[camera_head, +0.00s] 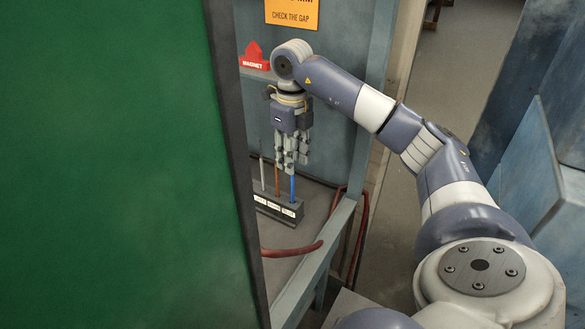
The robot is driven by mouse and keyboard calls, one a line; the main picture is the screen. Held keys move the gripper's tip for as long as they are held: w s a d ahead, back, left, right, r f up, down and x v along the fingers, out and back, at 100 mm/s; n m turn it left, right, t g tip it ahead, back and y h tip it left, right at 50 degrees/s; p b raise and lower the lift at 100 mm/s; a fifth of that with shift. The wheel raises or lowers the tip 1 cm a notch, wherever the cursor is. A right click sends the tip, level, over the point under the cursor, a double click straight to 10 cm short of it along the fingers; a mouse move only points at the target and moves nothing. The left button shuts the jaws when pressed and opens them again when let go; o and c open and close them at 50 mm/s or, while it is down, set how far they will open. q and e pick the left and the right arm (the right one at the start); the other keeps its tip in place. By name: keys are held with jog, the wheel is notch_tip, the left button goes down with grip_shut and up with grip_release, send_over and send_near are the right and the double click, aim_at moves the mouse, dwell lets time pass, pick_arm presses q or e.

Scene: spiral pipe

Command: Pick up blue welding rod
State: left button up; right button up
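The blue welding rod (293,187) stands upright in the right slot of a dark rod holder (290,218) with small white labels. My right gripper (288,167) points down over the holder, with its fingers around or just in front of the upper part of the blue rod. The fingers hide the rod's top, and I cannot tell whether they touch it. An orange-brown rod (277,181) and a pale grey rod (262,174) stand to the left in the same holder. My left gripper is not in view.
A large green panel (110,160) with a dark edge fills the left side, close to the holder. A red magnet (254,58) sits on the ledge behind. A red hose (292,250) lies in front of the holder. A grey-blue frame post (341,215) stands at right.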

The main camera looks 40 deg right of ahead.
aim_at(293, 187)
notch_tip(293, 187, down, 2)
jog(key=shift+d+f+p, duration=0.1)
jog(key=shift+p, duration=0.2)
jog(key=shift+f, duration=0.5)
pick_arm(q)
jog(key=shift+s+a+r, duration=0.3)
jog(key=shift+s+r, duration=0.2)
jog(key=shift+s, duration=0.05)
pick_arm(e)
grip_shut()
